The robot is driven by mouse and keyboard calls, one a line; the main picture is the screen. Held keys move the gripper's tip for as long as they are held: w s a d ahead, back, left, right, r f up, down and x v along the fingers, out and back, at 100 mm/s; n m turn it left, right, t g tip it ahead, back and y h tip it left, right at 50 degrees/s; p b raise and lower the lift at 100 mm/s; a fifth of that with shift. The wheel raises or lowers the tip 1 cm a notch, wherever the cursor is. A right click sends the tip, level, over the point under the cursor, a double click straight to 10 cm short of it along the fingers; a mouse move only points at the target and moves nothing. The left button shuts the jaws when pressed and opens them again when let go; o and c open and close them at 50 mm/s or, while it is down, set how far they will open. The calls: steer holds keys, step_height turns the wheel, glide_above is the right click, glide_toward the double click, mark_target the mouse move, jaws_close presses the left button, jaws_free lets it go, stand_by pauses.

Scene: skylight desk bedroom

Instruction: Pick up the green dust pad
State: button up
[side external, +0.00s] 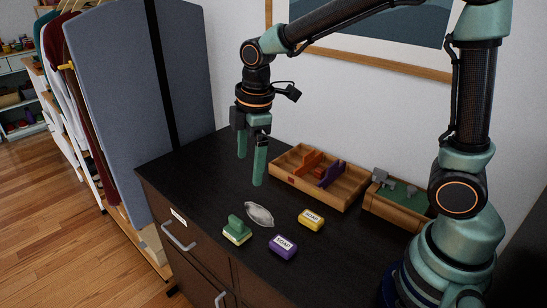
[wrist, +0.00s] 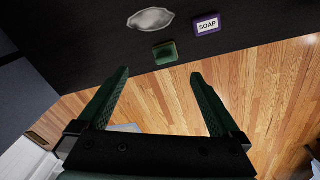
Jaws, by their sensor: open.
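The green dust pad (side external: 236,230) sits on the dark dresser top near its front edge, with a raised green grip and a pale underside. It also shows in the wrist view (wrist: 165,52), ahead of and between my fingertips. My gripper (side external: 253,171) is open and empty, its green fingers pointing down above the dresser, higher than the pad and toward the back. Both fingers show wide apart in the wrist view (wrist: 160,75). Nothing hides the pad.
A silvery oval dish (side external: 260,215) lies close behind the pad. A purple soap (side external: 283,246) and a yellow soap (side external: 311,220) lie to its right. A divided wooden tray (side external: 345,191) and a wooden box (side external: 386,211) stand at the back. The dresser's left part is clear.

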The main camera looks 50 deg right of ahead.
mark_target(236, 218)
steer(key=a+f+n, duration=0.1)
steer(key=f, duration=0.1)
steer(key=w+a+f+n+g, duration=0.1)
steer(key=f+n, duration=0.1)
steer(key=w+a+f+n, duration=0.1)
steer(key=f, duration=0.1)
steer(key=shift+w+a+f+n+g, duration=0.1)
steer(key=shift+w+a+n+g, duration=0.1)
steer(key=shift+n+g, duration=0.15)
step_height(236, 218, down, 12)
steer(key=shift+s+r, duration=0.1)
steer(key=c, duration=1.3)
step_height(236, 218, up, 20)
